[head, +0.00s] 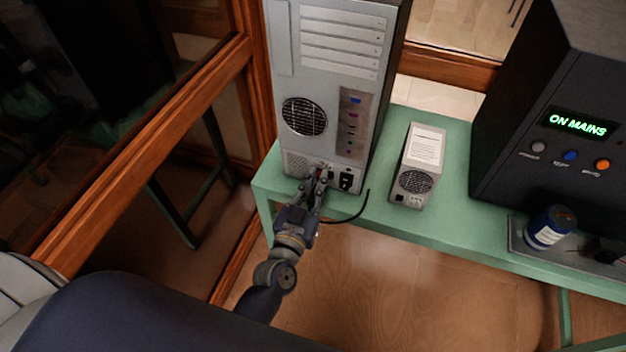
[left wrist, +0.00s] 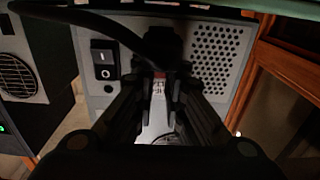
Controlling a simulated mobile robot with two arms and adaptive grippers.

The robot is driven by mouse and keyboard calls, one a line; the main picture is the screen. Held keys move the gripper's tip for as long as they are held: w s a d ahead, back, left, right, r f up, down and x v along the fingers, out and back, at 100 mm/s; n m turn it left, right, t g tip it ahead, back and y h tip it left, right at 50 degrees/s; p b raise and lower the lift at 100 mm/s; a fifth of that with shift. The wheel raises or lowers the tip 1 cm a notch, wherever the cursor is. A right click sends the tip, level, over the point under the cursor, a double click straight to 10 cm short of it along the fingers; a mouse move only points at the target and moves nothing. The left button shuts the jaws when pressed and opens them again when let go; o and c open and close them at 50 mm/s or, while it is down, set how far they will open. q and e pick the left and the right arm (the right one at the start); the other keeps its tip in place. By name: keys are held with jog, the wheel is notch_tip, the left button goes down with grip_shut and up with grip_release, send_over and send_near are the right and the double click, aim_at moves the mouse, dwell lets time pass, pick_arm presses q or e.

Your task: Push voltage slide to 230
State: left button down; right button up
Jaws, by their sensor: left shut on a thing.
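The grey computer tower (head: 335,100) stands on the green bench with its back panel facing me. In the left wrist view the panel appears upside down. There the gripper's fingers (left wrist: 163,82) close around the small red voltage slide (left wrist: 158,87), which they mostly hide. Red and dark marks show beside it, but I cannot read them or tell the slide's position. My right gripper is not in view.
A black rocker switch (left wrist: 103,58) is beside the fingers, and a black cable (left wrist: 95,18) crosses close to them. A small labelled power unit (head: 415,168), a dark cabinet reading ON MAINS (head: 530,105) and a blue can (head: 548,229) stand to the right. A wooden-framed glass partition (head: 150,125) is left.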

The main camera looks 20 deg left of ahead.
pick_arm(q)
jog(key=shift+d, duration=0.9)
jog(key=c, duration=1.8)
grip_release()
jog(key=shift+c, duration=0.2)
jog(key=shift+o, duration=1)
jog(key=shift+d, duration=0.1)
jog(key=s, duration=1.2)
jog(key=shift+a, duration=0.2)
